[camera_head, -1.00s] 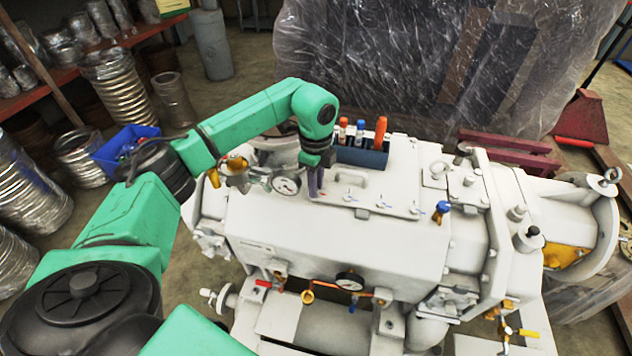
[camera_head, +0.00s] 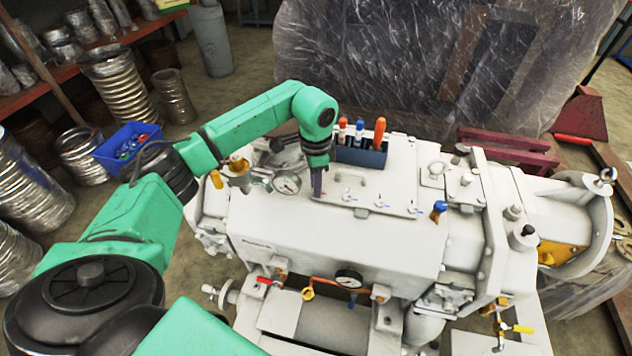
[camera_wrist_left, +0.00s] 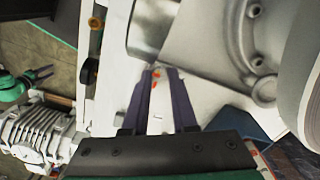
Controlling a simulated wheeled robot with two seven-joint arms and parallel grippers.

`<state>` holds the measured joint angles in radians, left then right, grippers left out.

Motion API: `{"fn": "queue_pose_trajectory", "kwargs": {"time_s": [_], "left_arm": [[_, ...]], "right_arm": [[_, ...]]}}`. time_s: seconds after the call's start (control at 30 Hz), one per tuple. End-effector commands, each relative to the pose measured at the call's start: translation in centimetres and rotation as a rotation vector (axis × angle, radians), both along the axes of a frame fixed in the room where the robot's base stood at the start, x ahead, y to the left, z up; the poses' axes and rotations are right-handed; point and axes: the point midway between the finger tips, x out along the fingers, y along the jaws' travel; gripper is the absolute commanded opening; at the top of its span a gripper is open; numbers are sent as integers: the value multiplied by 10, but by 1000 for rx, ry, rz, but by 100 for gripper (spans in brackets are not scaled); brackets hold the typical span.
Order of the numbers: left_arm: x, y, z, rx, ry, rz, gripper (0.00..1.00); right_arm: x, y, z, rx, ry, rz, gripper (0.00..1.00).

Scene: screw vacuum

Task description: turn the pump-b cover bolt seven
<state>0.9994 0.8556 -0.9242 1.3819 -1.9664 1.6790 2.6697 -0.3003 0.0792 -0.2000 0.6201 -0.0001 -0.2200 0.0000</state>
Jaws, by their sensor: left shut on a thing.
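The white pump housing (camera_head: 330,235) fills the middle of the head view. On its top is a flat cover (camera_head: 395,207) with several small bolts, some with red or blue marks. My left gripper (camera_head: 317,193) points down at the cover's left end. Its dark fingers also show in the left wrist view (camera_wrist_left: 161,71), shut on a small bolt with orange-red marks beside it. The bolt's head is mostly hidden between the fingertips, and no number is readable. A small green and dark gripper, apparently my right one (camera_wrist_left: 48,72), shows at the left wrist view's left edge, too small to judge.
A dark blue holder (camera_head: 360,157) with coloured-handled tools stands just behind the gripper. A round gauge (camera_head: 287,183) and a brass valve (camera_head: 238,165) are to its left. A blue-handled valve (camera_head: 439,209) is to the right. A blue bin (camera_head: 127,148) is at far left.

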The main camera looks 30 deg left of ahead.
Motion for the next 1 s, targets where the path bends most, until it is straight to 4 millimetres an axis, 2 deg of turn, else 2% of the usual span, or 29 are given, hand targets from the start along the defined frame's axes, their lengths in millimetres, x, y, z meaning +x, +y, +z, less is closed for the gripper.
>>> {"fn": "queue_pose_trajectory", "kwargs": {"time_s": [0.03,0.5,0.53,0.6,1.0], "left_arm": [[-3,0,-4,2,13,6,0],[-4,0,-6,4,15,17,0],[-4,0,-6,4,15,17,38],[-3,0,-5,3,15,17,57],[-1,0,-2,2,6,19,57]], "right_arm": [[0,0,0,0,0,0,50],[0,0,0,0,0,0,50],[0,0,0,0,0,0,50],[0,0,0,0,0,0,50],[0,0,0,0,0,0,50]]}}
